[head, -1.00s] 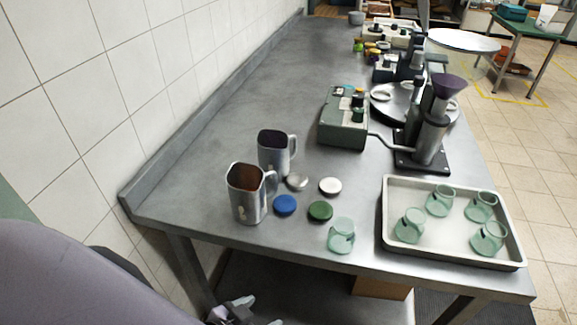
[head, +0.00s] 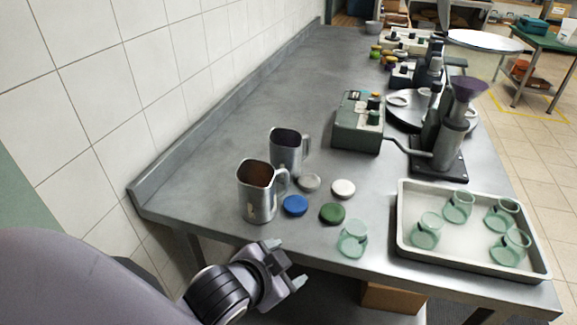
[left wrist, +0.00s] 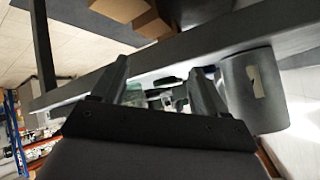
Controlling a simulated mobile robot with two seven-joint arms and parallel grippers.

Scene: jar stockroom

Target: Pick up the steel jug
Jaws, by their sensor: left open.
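Two steel jugs with handles stand upright on the grey metal table. The nearer jug (head: 257,193) has a brownish inside and stands near the front edge; the farther jug (head: 288,152) stands just behind it with a dark inside. My left gripper (head: 288,264) is open and empty, at the table's front edge, below and slightly right of the nearer jug and apart from it. In the left wrist view the open fingers (left wrist: 160,82) face the table edge, and a grey jug with a pale label (left wrist: 254,92) shows to their right. My right gripper is not in view.
Blue (head: 295,205), green (head: 332,213), white (head: 343,188) and grey (head: 309,183) lids lie right of the jugs. A tray (head: 400,238) of jars is at right. A tiled wall (head: 120,100) bounds the left.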

